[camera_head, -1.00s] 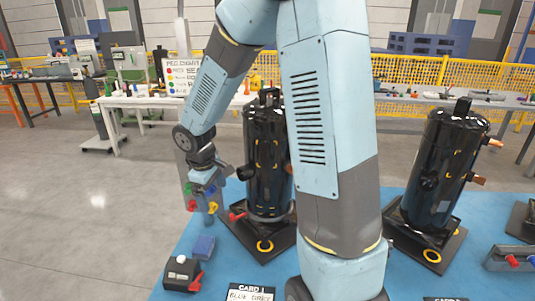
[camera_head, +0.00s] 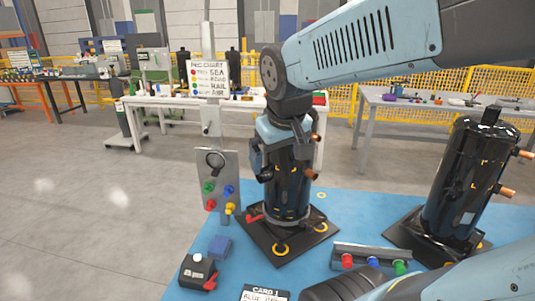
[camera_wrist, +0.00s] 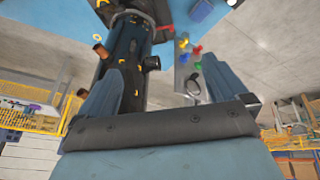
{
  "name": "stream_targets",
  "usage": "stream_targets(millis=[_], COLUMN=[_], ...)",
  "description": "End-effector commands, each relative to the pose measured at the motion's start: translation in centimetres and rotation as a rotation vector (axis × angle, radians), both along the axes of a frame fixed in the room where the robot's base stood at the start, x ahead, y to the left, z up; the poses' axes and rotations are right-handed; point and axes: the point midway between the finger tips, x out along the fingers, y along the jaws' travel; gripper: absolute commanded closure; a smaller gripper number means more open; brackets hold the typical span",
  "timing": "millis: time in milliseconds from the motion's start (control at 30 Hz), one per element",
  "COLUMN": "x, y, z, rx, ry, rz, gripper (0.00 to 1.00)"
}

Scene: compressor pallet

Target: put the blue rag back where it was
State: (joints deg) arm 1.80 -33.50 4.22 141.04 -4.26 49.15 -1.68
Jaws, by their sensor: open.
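A small dark-blue folded item (camera_head: 219,246), which looks like the blue rag, lies at the left edge of the blue pallet top (camera_head: 330,210). It also shows at the top of the wrist view (camera_wrist: 200,9). My gripper (camera_head: 283,150) is open, at the top of the near black compressor (camera_head: 288,190), well above and right of the rag. In the wrist view the two fingers (camera_wrist: 158,85) are spread and the compressor (camera_wrist: 125,50) shows beyond them; I cannot tell whether they touch it. Nothing is seen held.
A grey panel with coloured knobs (camera_head: 217,180) stands left of the compressor. A black box with a white button and red lever (camera_head: 198,270) sits before the rag. Open floor lies left.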

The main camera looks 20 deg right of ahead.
Motion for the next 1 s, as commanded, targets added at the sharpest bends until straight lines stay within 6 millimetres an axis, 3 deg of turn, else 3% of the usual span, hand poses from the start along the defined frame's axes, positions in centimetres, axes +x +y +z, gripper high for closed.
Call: stream_targets(millis=[100,300,1000], x=[-2.2,-4.3,-4.6], y=[-0.3,-0.3,-0.3], z=[1.0,1.7,1.8], rx=[0.057,0.117,0.127], ry=[-0.046,-0.081,-0.086], rz=[-0.037,-0.069,-0.074], gripper=[0.0,0.0,0.0])
